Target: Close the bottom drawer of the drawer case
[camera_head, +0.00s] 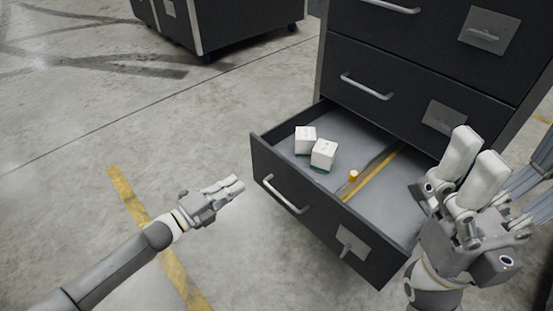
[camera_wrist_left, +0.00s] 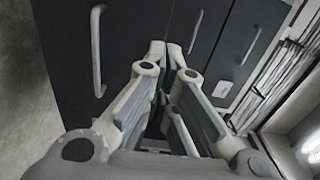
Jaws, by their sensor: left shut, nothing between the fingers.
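The dark drawer case (camera_head: 418,62) stands at the right of the head view. Its bottom drawer (camera_head: 303,222) is pulled well out, with a silver bar handle (camera_head: 284,195) and a label plate on its front. My left gripper (camera_head: 238,186) is shut and empty, just left of the drawer front and apart from it. Its fingers (camera_wrist_left: 168,52) also show in the left wrist view, pointing towards dark fronts with handles. My right gripper (camera_head: 478,148) is over the drawer's right end, hiding part of it; its finger gap is unclear.
Inside the drawer lie two white boxes (camera_head: 323,154), a small orange item (camera_head: 353,176) and a yellow strip (camera_head: 373,172). The drawers above look shut. Another dark wheeled cabinet (camera_head: 238,22) stands at the back. The floor left of the drawer is clear.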

